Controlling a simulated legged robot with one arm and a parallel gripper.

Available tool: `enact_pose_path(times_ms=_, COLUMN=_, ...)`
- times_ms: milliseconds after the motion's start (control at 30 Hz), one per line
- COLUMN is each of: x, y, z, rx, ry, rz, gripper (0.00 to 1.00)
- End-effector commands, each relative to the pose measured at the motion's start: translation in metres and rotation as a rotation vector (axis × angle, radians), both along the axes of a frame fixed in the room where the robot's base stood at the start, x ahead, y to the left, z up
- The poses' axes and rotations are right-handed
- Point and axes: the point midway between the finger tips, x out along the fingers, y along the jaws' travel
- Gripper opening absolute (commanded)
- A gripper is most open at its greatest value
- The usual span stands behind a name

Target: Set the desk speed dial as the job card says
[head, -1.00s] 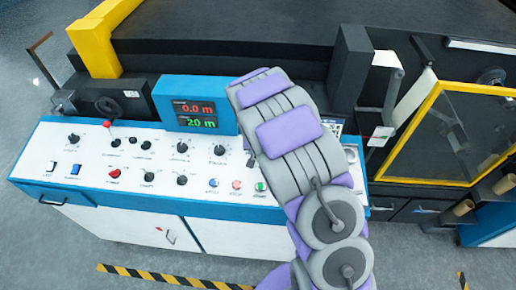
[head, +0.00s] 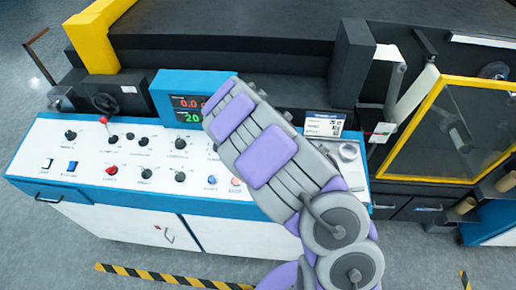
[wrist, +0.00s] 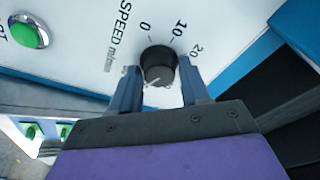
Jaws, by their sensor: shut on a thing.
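The speed dial (wrist: 157,62) is a black round knob on the white desk panel, labelled SPEED m/min, in the wrist view. Marks 0, 10 and 20 show around it; a further mark is mostly hidden. A pale pointer line on the knob faces my gripper's side. My gripper (wrist: 159,70) has one finger on each side of the knob and is shut on it. In the head view my arm hides the gripper and this dial. The job card (head: 323,124) is white with a blue header at the desk's right; its text is too small to read surely.
The display (head: 190,109) shows red and green figures, partly covered by my arm. Several other knobs, a red-topped lever (head: 104,121) and push buttons crowd the panel (head: 60,150). A green button (wrist: 30,32) is near the dial. A yellow-framed guard (head: 436,95) stands at right.

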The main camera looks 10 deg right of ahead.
Motion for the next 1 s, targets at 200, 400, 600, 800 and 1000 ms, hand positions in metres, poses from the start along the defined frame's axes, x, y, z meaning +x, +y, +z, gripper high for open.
enact_pose_path(times_ms=200, x=0.0015, y=0.0007, z=-0.0020, rx=0.030, ry=-0.012, rz=-0.164, gripper=0.16)
enact_pose_path(times_ms=400, x=0.0022, y=0.0017, z=-0.0014, rx=0.049, ry=-0.019, rz=-0.269, gripper=0.16)
enact_pose_path(times_ms=600, x=0.0016, y=0.0012, z=-0.0011, rx=0.059, ry=-0.020, rz=-0.331, gripper=0.16)
enact_pose_path(times_ms=800, x=0.0010, y=0.0012, z=-0.0009, rx=0.062, ry=-0.019, rz=-0.351, gripper=0.16)
enact_pose_path(times_ms=1000, x=0.0010, y=0.0011, z=-0.0006, rx=0.062, ry=-0.019, rz=-0.353, gripper=0.16)
